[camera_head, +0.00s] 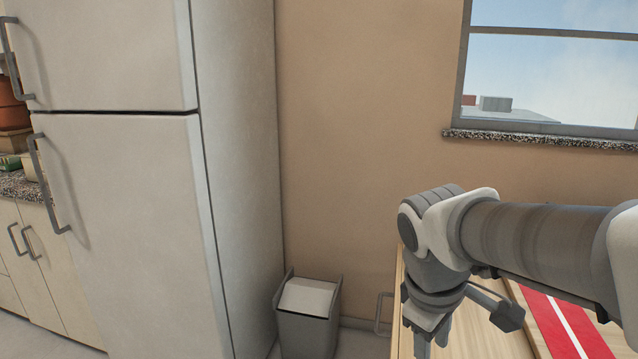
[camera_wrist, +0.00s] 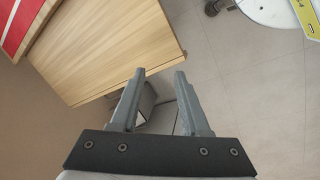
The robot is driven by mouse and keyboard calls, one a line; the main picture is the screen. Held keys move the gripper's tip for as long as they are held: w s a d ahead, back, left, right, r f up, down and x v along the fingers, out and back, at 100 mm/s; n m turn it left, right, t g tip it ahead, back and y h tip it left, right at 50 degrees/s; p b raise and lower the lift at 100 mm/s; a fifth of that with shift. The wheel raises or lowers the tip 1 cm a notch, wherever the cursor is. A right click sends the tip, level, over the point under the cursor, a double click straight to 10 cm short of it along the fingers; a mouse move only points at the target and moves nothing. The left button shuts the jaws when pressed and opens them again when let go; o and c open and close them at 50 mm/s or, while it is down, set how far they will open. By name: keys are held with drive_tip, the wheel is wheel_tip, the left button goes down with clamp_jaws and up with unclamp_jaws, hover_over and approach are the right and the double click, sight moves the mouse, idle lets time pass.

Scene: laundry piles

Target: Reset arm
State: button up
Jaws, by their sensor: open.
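My arm reaches in from the right in the head view, bent at the wrist, with my gripper (camera_head: 432,338) pointing down beside the wooden table's left edge. In the wrist view my gripper (camera_wrist: 160,76) shows two grey fingers spread apart. Nothing is between the fingers. The lower end of the gripper is cut off at the bottom of the head view.
The wooden table (camera_wrist: 110,45) carries a red and white striped cloth (camera_head: 565,325). A grey bin (camera_head: 308,312) stands on the floor against the wall, left of the table. A tall fridge (camera_head: 130,200) stands at left, and a window (camera_head: 550,75) is at upper right.

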drive_tip(key=s+a+r+m+t+y, duration=0.2)
drive_tip(key=s+m+t, duration=0.2)
drive_tip(key=s+m, duration=0.4)
wheel_tip(320, 180, up, 20)
drive_tip(key=p, duration=2)
drive_tip(key=shift+g, duration=0.3)
drive_tip(key=shift+w+d, duration=0.1)
drive_tip(key=shift+w, duration=0.05)
